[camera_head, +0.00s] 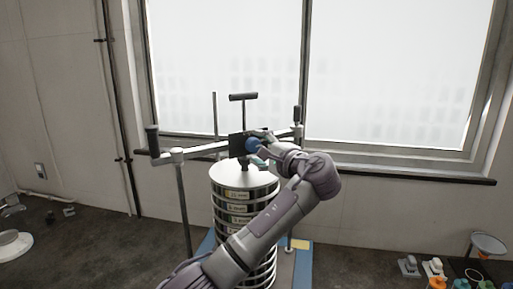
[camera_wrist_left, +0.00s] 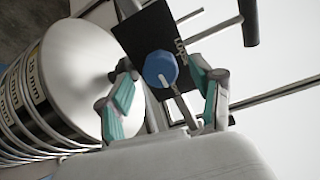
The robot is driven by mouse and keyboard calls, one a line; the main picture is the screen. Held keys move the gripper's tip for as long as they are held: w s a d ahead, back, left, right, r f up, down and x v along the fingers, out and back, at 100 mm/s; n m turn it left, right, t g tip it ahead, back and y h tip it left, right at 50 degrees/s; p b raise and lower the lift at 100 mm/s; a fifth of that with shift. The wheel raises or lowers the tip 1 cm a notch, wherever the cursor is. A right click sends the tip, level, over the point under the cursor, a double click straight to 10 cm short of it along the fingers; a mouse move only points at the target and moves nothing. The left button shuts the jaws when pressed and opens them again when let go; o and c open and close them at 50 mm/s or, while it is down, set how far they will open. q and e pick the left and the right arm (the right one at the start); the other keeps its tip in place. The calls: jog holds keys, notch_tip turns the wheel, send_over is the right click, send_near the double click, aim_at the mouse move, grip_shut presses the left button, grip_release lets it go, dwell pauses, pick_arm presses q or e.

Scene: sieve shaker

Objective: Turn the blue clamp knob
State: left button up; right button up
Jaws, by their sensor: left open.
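The blue clamp knob (camera_head: 252,145) sits on the dark plate (camera_head: 236,146) of the crossbar, above the sieve stack (camera_head: 246,187). In the left wrist view the knob (camera_wrist_left: 160,69) has a pale pointer line and shows between the two fingers. My left gripper (camera_head: 257,139) is right at the knob from the right side; its fingers partly merge with the plate in the head view. In the left wrist view the left gripper (camera_wrist_left: 164,97) is open, one finger on each side of the knob, with visible gaps. My right gripper is not in view.
The crossbar (camera_head: 205,150) rests on upright rods (camera_head: 182,205), with a black T-handle (camera_head: 243,97) above. The shaker stands on a blue base (camera_head: 301,262). A window (camera_head: 390,70) and wall are behind. Small coloured items (camera_head: 437,283) and a bowl (camera_head: 487,243) lie at the right.

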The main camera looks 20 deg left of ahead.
pick_arm(q)
jog(key=v, duration=1)
jog(key=shift+d, duration=0.2)
